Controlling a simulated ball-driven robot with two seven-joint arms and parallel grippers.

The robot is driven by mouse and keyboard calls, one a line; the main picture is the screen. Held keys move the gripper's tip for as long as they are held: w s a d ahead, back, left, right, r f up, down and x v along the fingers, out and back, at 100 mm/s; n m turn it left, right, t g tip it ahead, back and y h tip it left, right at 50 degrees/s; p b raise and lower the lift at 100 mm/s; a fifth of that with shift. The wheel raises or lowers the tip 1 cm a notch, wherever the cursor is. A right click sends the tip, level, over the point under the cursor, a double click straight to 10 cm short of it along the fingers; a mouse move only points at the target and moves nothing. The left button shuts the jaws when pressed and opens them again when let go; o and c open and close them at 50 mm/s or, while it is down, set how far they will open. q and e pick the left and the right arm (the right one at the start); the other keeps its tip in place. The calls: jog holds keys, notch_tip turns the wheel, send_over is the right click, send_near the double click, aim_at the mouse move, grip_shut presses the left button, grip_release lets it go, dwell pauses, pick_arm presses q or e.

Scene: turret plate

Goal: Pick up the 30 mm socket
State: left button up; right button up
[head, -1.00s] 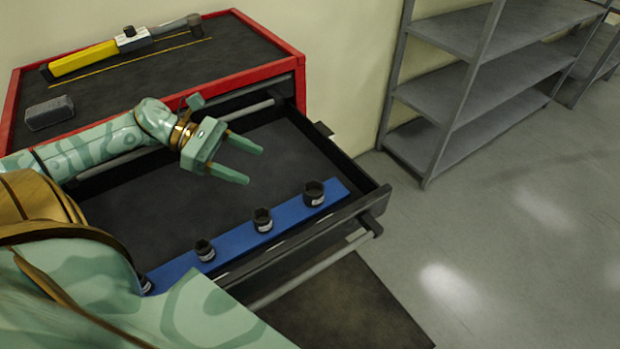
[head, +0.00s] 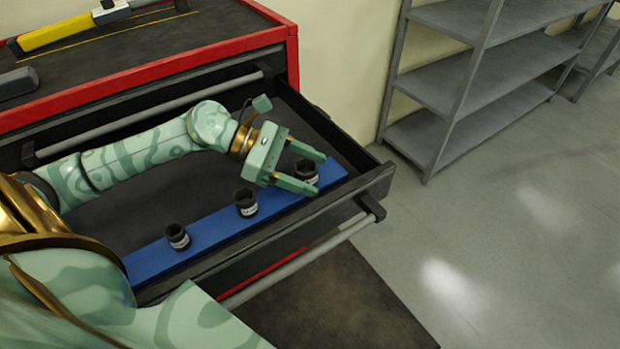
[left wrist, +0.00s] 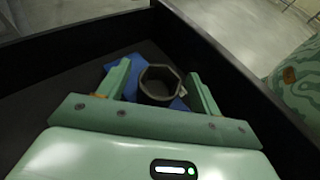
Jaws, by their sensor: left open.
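Three dark sockets stand upright on a blue strip (head: 210,230) in the open drawer. The largest socket (head: 306,172) is at the right end, partly hidden by my left gripper (head: 319,174). A middle socket (head: 246,203) and a smaller socket (head: 177,237) stand to its left. Their labels are too small to read, so I cannot tell which is 30 mm. My left gripper is open. In the left wrist view the largest socket (left wrist: 159,86) shows between or just beyond the two fingers, and nothing is gripped. My right gripper is out of view.
The drawer's front wall (head: 345,197) and right side wall stand close to my left gripper. A red-edged cabinet top (head: 150,45) with a yellow-handled tool (head: 55,33) and a grey block (head: 18,83) lies behind. Grey shelves (head: 480,75) stand at the right.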

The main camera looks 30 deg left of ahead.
pick_arm(q)
jog(key=shift+s+r, duration=0.1)
jog(key=c, duration=1.2)
